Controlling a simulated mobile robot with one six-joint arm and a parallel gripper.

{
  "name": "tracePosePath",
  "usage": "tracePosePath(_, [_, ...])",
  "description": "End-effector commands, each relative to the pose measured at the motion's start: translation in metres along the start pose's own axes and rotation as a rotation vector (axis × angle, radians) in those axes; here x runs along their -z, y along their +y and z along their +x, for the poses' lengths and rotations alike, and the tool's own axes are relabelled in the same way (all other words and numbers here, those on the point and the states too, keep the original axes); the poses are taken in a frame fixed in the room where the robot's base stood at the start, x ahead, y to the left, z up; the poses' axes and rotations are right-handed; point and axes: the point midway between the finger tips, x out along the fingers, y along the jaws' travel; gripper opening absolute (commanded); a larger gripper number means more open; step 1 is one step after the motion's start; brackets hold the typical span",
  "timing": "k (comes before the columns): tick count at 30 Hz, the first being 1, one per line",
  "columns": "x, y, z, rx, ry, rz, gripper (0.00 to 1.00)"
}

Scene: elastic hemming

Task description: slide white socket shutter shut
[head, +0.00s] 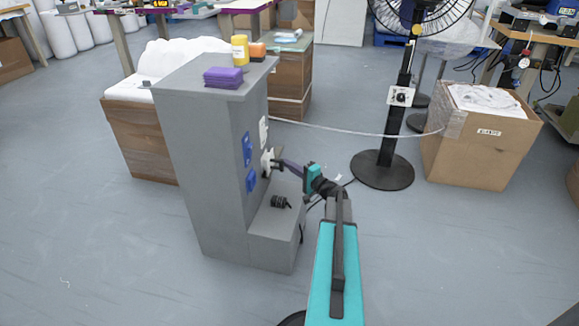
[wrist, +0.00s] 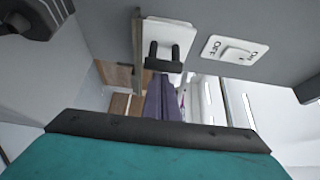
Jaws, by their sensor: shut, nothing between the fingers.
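In the wrist view the white socket (wrist: 184,37) is at the top centre. A dark two-pronged piece (wrist: 163,65) stands in front of its plate, and I cannot tell whether it belongs to the shutter. My gripper (head: 282,163) is shut and empty, with its purple fingers pointing at the white socket. In the wrist view my gripper (wrist: 163,78) reaches the dark piece; contact is unclear. The shutter's position is hidden.
A white ON/OFF switch (wrist: 235,50) sits beside the socket. A black plug (head: 280,202) lies on the cabinet's low step (head: 272,228). A purple block (head: 223,77) is on the cabinet top. A fan (head: 383,170) and a cardboard box (head: 478,150) stand to the right.

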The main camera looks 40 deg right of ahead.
Motion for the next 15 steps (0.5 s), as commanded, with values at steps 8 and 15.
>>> tracePosePath(8, [0.019, 0.001, 0.006, 0.001, -0.002, 0.0, 0.0])
tracePosePath(15, [0.035, 0.001, 0.01, 0.001, -0.003, -0.001, 0.0])
